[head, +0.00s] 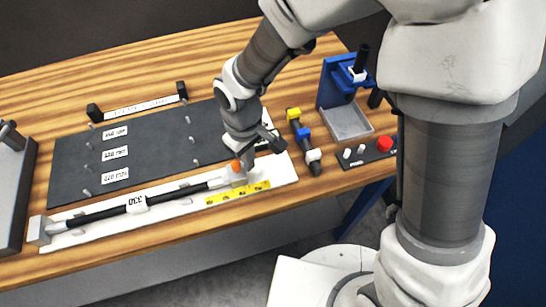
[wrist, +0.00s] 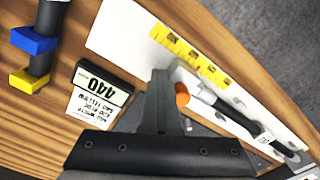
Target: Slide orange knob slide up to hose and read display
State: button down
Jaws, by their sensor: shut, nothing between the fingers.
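The orange knob (head: 236,166) stands on a small grey slide block at the right end of a white board (head: 282,170). A black hose (head: 100,212) with a tag reading 330 lies along the board, its left end at a grey block (head: 40,230). The hose's pale right end is close to the slide; I cannot tell if they touch. My gripper (head: 249,158) is shut and empty, low beside the knob. In the wrist view its fingers (wrist: 160,75) stand just left of the knob (wrist: 182,94).
A yellow scale (head: 237,192) lies along the board's front. A dark pegged mat (head: 75,160) with labels lies behind. A bar with yellow and blue clamps (head: 301,132), a blue stand (head: 335,85) and a red button (head: 384,143) are at right.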

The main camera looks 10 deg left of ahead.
jog(key=shift+a+r, duration=0.15)
notch_tip(320, 180, up, 7)
jog(key=p, duration=0.5)
jog(key=shift+d, duration=0.2)
dwell(0.4)
jog(key=w+d+r+m+t, duration=0.35)
jog(key=d+r+m, duration=0.25)
jog(key=d+r, duration=0.9)
jog(key=s+d+r+m+t, duration=0.1)
jog(key=s+d+r+m, duration=0.2)
jog(key=d, duration=0.3)
jog(key=s+d+r+m+t, duration=0.1)
jog(key=s+d+r+m, duration=0.2)
jog(key=d, duration=0.4)
jog(key=shift+s+r, duration=0.3)
jog(key=shift+s, duration=0.15)
jog(key=shift+a, duration=0.15)
